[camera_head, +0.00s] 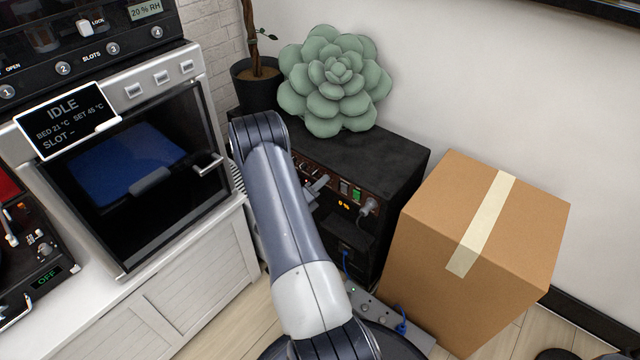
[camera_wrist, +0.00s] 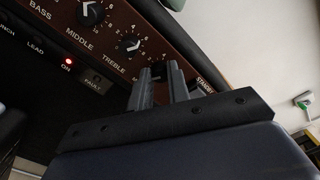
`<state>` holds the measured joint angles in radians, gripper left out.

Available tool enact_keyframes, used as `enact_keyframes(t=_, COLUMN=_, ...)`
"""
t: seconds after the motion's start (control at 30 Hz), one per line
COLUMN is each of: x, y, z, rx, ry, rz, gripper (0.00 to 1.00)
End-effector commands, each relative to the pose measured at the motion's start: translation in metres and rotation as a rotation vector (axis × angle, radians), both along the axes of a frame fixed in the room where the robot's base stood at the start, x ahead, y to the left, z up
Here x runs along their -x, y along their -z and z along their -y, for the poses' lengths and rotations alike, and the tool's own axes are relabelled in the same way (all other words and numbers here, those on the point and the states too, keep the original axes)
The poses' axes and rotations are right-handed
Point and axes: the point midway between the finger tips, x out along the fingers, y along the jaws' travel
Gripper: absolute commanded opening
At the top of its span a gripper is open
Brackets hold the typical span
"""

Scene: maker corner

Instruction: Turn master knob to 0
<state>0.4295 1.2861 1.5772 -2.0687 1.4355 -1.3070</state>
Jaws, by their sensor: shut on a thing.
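The amplifier (camera_head: 400,160) is a black box with a brown control panel. In the wrist view its panel (camera_wrist: 165,22) has black knobs with white pointers, labelled BASS, MIDDLE and TREBLE. The treble knob (camera_wrist: 130,45) is just left of my gripper (camera_wrist: 160,75). My gripper's fingers are close together at the panel, just right of the TREBLE label, shut on a knob. That knob is mostly hidden by the fingers; its label is covered except for a first letter, and its pointer cannot be read. In the head view my gripper (camera_head: 318,186) is at the panel, partly behind my arm.
An orange readout (camera_head: 343,206) shows 0 % below the panel. A green switch (camera_head: 356,192) and a plug (camera_head: 368,206) are to its right. A red lamp (camera_wrist: 68,61) is lit. A cardboard box (camera_head: 450,240) stands close on the right; a succulent (camera_head: 335,80) is on top.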

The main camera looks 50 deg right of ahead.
Motion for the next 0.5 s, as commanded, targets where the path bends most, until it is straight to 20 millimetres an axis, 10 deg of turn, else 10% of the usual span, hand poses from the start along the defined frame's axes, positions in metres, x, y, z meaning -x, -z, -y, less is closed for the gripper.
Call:
enact_keyframes(t=0.23, x=0.0001, y=0.0014, z=-0.0009, rx=-0.002, ry=-0.001, rz=-0.002, gripper=0.0)
enact_keyframes(t=0.27, x=0.0001, y=0.0014, z=-0.0009, rx=-0.002, ry=-0.001, rz=-0.002, gripper=0.2)
enact_keyframes(t=0.5, x=0.0, y=0.0007, z=-0.0004, rx=-0.002, ry=-0.001, rz=0.0, gripper=0.39)
